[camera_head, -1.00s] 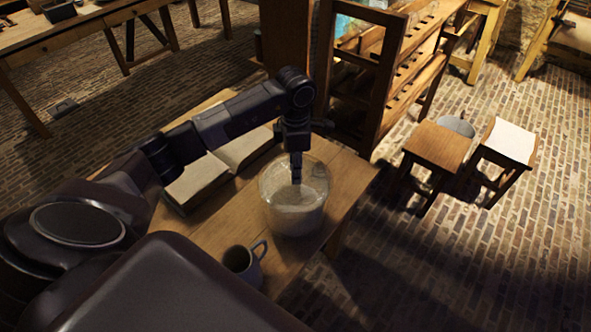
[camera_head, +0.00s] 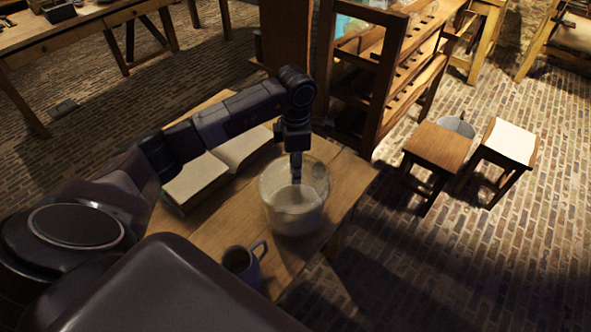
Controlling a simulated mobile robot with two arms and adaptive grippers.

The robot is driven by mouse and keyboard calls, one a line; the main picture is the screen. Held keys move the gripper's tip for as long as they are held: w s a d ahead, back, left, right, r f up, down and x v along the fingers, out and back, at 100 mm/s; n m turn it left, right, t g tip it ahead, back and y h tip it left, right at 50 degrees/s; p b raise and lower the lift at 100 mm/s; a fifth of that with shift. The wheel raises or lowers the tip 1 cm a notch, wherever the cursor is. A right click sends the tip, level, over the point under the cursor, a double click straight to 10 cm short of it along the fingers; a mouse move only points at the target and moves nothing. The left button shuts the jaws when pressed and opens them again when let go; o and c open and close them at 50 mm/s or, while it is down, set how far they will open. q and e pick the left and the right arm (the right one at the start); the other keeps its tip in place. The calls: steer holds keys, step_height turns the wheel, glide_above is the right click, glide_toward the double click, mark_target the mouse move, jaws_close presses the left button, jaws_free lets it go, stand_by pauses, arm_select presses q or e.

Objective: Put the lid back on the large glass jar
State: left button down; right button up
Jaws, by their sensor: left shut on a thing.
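The large glass jar (camera_head: 296,212) stands upright on the wooden table near its right edge, with pale contents low inside it. My left gripper (camera_head: 296,178) points straight down over the jar, its fingers at the jar's mouth. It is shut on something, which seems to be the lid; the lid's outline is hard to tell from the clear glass. Whether the lid touches the rim cannot be told. My right gripper is not in view.
A mug (camera_head: 243,262) stands on the table (camera_head: 210,238) in front of the jar. An open book (camera_head: 198,182) lies behind left, under my left arm. A wooden shelf rack (camera_head: 375,75) stands behind the table. Two stools (camera_head: 438,147) stand on the brick floor at right.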

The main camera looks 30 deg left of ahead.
arm_select(q)
steer(key=shift+f+b, duration=0.2)
steer(key=shift+b, duration=0.1)
stand_by(1.0)
steer(key=c, duration=1.6)
jaws_free()
steer(key=shift+o, duration=0.5)
steer(key=o, duration=0.4)
steer(key=shift+c, duration=0.2)
steer(key=shift+r, duration=0.15)
